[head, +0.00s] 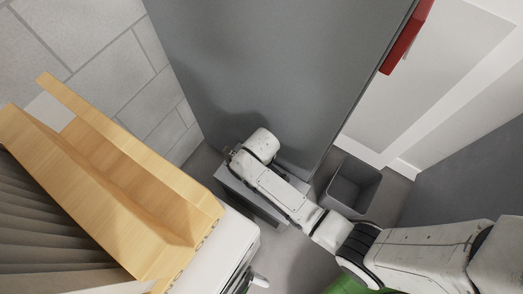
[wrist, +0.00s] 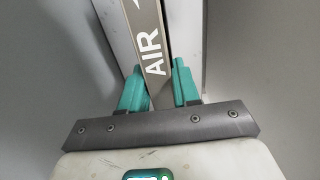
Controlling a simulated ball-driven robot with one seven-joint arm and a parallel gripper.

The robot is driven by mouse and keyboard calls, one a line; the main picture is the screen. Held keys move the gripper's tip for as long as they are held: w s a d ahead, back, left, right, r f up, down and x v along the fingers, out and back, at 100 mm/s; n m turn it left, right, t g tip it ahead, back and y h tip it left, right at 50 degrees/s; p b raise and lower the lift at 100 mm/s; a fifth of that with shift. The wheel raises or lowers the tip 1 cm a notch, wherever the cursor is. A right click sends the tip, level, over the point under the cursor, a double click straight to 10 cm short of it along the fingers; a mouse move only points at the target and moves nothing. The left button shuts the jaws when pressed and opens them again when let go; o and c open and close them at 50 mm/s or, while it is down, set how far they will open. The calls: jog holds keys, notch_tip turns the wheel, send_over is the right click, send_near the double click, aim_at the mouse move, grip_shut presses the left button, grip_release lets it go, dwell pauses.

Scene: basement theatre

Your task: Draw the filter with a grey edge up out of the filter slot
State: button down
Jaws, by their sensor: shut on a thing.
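The filter (wrist: 148,30) shows in the wrist view as a long, narrow grey-brown edge with white lettering "AIR" and part of an arrow. My gripper (wrist: 158,80) has teal fingers on both sides of this edge and is shut on it. A pale strip (wrist: 113,25) runs along the filter's left side; I cannot tell how much of the filter is in the slot. In the head view my arm reaches down beside the tall grey cabinet, and the filter and its slot cannot be made out there.
The tall grey cabinet (head: 270,70) fills the upper middle. A low light-grey box (head: 245,190) is under my arm. An open grey bin (head: 353,186) stands to the right. Wooden boards (head: 120,170) are at left, and a red bar (head: 408,35) is at upper right.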

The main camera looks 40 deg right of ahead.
jog(key=shift+r+p, duration=2.6)
jog(key=shift+r, duration=2.35)
notch_tip(320, 180, up, 12)
jog(key=p, duration=1.3)
jog(key=shift+p, duration=0.4)
